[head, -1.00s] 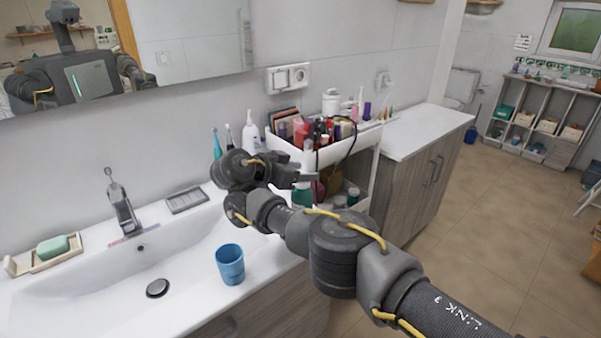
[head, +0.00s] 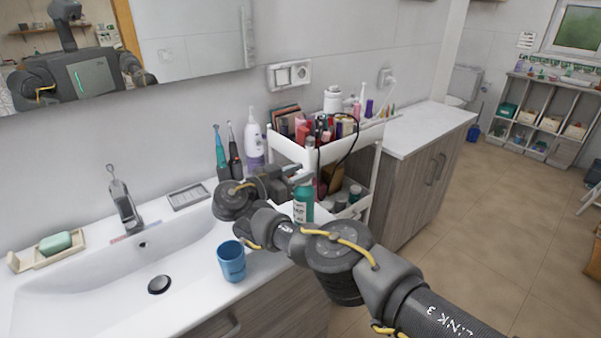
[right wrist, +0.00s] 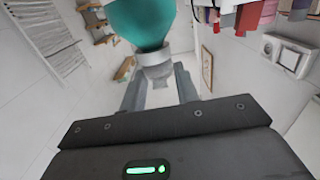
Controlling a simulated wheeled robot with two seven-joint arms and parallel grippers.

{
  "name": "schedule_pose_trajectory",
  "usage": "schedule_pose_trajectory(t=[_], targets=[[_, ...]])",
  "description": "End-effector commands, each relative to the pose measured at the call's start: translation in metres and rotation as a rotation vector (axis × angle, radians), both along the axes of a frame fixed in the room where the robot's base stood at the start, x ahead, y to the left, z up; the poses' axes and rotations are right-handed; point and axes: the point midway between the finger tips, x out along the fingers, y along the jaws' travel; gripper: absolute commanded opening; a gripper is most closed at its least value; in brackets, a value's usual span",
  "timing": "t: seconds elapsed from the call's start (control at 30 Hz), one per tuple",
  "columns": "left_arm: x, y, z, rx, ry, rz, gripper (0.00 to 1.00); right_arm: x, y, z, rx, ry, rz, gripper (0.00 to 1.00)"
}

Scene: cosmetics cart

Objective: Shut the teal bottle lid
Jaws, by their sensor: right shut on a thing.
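The teal bottle (head: 303,204) with a white label stands upright at the near left corner of the cart, by the sink counter's edge. My right gripper (head: 298,178) is at its top, reaching in from the left. In the right wrist view, the teal body (right wrist: 146,22) narrows to a pale grey neck and lid (right wrist: 155,70). The lid sits between the fingers of my right gripper (right wrist: 158,84), which is shut on it. The fingers partly hide the lid, so I cannot tell how far it is closed. My left gripper is not in view.
The white cart (head: 290,152) holds several cosmetics on top, with a black cable hanging over it. Jars (head: 352,196) stand on its lower shelf beside the bottle. A blue cup (head: 231,262), toothbrushes (head: 221,155) and a lotion bottle (head: 254,145) stand around the sink.

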Motion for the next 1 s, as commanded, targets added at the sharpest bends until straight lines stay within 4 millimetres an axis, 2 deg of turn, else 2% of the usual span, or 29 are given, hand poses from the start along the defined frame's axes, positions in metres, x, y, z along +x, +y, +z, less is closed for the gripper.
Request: schedule_pose_trajectory(t=[0.27,0.3,0.47,0.97,1.0], targets=[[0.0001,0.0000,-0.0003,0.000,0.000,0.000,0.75,-0.0007,0.0009,-0.0014,-0.004,-0.002,0.001,0.08],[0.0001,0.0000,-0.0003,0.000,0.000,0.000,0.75,-0.0007,0.0010,-0.0014,-0.004,-0.002,0.001,0.32],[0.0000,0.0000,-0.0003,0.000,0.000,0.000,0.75,-0.0006,0.0008,-0.0012,-0.004,-0.002,0.001,0.53],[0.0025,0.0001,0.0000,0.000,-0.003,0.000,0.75,-0.0062,0.0069,0.0000,-0.003,-0.001,-0.017,0.53],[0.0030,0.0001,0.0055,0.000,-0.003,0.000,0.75,-0.0079,0.0082,0.0034,-0.003,0.000,-0.023,0.53]])
